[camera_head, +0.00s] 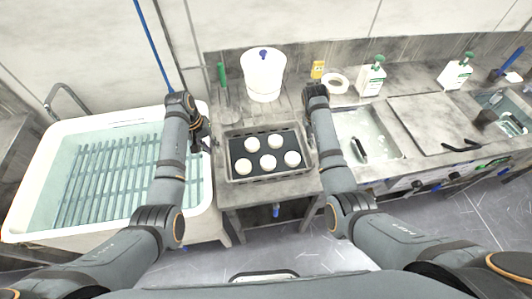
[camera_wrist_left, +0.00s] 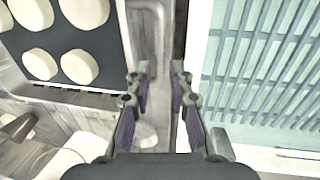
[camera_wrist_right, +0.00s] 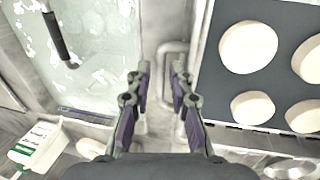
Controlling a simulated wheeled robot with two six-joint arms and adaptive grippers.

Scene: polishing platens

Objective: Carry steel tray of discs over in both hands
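The steel tray (camera_head: 270,178) sits on the grey counter in the middle, with several round cream discs (camera_head: 268,161) on its dark lining. It also shows in the left wrist view (camera_wrist_left: 88,92) and the right wrist view (camera_wrist_right: 212,75). My left gripper (camera_head: 206,140) is at the tray's left side; in its wrist view the fingers (camera_wrist_left: 161,82) are open and apart, close to the left handle (camera_wrist_left: 160,18). My right gripper (camera_wrist_right: 161,80) is open near the right handle (camera_wrist_right: 172,50). Neither gripper visibly holds a handle; the arms partly hide both ends.
A white basin (camera_head: 25,205) with a slatted rack in liquid stands at left. A white bucket (camera_head: 263,78) stands behind the tray. A sink (camera_head: 385,140), a roll of tape (camera_head: 335,84) and a pump bottle (camera_head: 371,80) are to the right. Floor is clear in front.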

